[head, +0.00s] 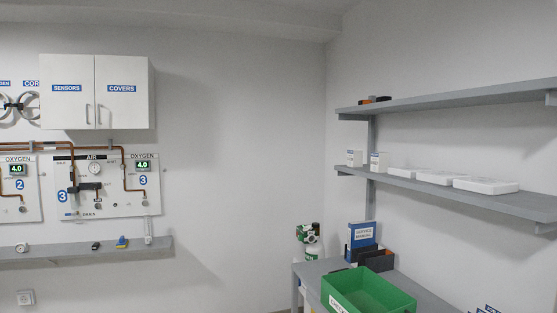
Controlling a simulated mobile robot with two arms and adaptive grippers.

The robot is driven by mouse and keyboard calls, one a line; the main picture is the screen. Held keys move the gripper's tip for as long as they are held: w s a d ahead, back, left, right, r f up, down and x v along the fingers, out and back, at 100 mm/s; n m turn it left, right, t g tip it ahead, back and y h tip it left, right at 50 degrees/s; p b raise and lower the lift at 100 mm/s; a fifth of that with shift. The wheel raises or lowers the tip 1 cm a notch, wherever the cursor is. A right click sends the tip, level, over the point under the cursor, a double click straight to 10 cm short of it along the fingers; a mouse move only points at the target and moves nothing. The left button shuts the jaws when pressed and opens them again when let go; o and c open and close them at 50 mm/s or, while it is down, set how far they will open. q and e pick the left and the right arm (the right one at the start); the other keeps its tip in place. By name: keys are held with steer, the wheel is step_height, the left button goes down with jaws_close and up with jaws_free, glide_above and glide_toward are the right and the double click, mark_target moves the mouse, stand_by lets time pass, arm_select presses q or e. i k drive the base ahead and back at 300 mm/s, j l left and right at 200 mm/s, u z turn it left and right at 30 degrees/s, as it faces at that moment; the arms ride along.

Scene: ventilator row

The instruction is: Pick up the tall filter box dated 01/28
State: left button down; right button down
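Two small white boxes with blue labels stand upright at the left end of the lower wall shelf in the head view. One box (354,158) is at the far end and the other box (378,162) is just to its right. Their print is too small to read, so I cannot tell whether either is the tall filter box dated 01/28. Neither of my grippers is in view.
The lower shelf (535,206) also holds white trays (486,185). An upper shelf (450,97) is above it. Below, a grey table (312,268) holds a green crate (368,288) and a blue service manual (362,235). A wall cabinet (97,92) hangs left.

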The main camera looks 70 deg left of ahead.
mark_target(354, 159)
steer(key=u, duration=1.65)
steer(key=z, duration=0.2)
steer(key=i+j+z, duration=0.25)
steer(key=z, duration=0.15)
steer(key=i+j+z, duration=0.2)
steer(key=j+z, duration=0.25)
